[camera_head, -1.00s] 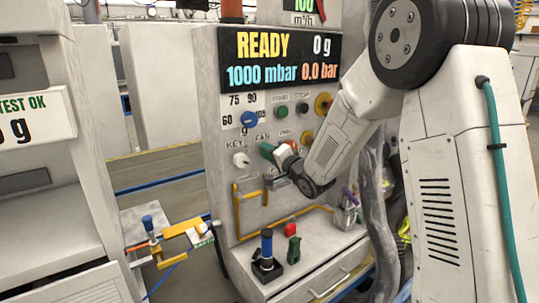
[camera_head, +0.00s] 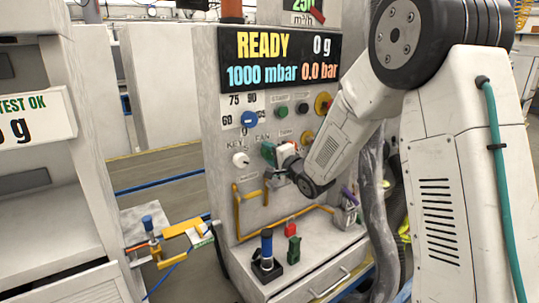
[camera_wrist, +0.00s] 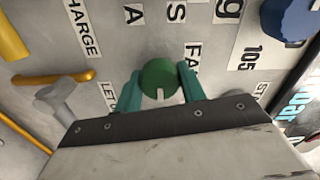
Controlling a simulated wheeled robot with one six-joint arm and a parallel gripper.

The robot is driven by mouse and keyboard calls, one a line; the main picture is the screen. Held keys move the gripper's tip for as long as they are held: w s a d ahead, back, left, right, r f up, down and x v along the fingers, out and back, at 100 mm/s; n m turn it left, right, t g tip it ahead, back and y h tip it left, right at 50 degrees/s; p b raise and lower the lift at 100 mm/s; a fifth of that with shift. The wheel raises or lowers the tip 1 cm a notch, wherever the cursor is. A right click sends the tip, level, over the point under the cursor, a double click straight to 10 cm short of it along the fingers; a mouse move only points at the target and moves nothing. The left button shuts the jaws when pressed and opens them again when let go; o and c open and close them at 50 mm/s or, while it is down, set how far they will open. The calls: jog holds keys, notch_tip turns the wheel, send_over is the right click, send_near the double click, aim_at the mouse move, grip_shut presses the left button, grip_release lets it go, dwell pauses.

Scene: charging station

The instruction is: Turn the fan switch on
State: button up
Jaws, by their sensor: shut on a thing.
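The fan switch is a round green knob (camera_wrist: 158,74) with a white mark, on the grey panel beside the "FAN" label (camera_wrist: 192,56). In the wrist view my gripper (camera_wrist: 160,82) has its two teal fingers on either side of the knob, shut on it. The white mark points toward the gripper's palm in that view. In the head view my gripper (camera_head: 269,152) is at the panel under the "FAN" label, and it mostly hides the knob.
A white key knob (camera_head: 241,159) is left of my gripper, a blue dial (camera_head: 249,119) above left. The display (camera_head: 280,60) reads READY. A blue-black tool (camera_head: 267,250) and a green padlock-like piece (camera_head: 293,250) stand on the ledge.

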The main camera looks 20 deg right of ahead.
jog(key=o, duration=1)
jog(key=shift+c, duration=0.2)
jog(key=v, duration=0.8)
jog(key=shift+w, duration=0.1)
